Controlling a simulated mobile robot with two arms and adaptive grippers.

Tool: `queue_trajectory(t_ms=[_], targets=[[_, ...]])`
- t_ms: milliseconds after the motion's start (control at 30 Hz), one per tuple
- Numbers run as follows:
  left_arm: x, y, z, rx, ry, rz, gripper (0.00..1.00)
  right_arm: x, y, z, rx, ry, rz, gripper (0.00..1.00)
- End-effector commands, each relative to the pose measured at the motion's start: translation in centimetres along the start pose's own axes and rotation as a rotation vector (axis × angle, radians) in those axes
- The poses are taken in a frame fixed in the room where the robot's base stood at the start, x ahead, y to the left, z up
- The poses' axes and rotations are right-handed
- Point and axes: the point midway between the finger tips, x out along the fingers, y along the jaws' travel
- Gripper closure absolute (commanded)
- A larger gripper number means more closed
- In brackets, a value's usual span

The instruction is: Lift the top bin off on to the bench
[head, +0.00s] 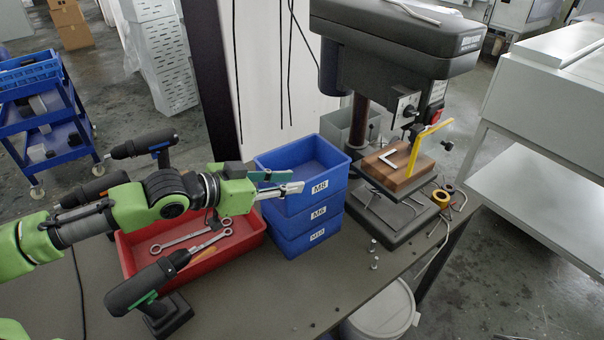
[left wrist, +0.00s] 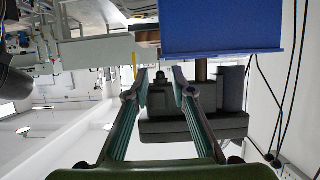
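Three blue bins are stacked on the bench (head: 270,295). The top bin (head: 320,185), labelled M8, looks empty. Below it are the middle bin (head: 318,216) and the bottom bin (head: 312,238). My left gripper (head: 284,182) is at the near left side of the top bin, its fingers overlapping that bin in the head view. In the left wrist view the fingers (left wrist: 161,76) are apart with nothing between them. A blue bin (left wrist: 222,27) shows at the top of that view, beyond the fingertips. Contact cannot be told. My right gripper is not in view.
A red tray (head: 250,238) with wrenches is left of the stack. A cordless drill (head: 150,285) stands in front of it. A drill press (head: 400,45) stands behind right. Small bolts (head: 374,262) lie on the bench near its right edge. The front bench is mostly clear.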

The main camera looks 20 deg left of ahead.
Motion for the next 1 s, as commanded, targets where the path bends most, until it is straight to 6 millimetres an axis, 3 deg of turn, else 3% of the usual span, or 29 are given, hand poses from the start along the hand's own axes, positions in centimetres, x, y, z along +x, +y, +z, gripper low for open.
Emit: queue_trajectory(t_ms=[133, 300, 533, 767, 1000], targets=[[2.3, 0.0, -0.3, -0.003, 0.002, 0.001, 0.77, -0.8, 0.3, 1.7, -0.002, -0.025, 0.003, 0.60], [4.4, -0.1, -0.2, -0.001, 0.001, -0.001, 0.77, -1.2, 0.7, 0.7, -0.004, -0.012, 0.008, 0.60], [5.6, -0.1, -0.2, 0.000, -0.001, -0.001, 0.77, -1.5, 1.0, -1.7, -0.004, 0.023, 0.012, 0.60], [8.4, -0.4, -0.8, 0.000, 0.000, 0.000, 0.77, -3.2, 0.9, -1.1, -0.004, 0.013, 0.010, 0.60], [10.4, -0.4, -0.4, 0.001, -0.001, -0.001, 0.77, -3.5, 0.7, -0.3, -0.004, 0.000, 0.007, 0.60]])
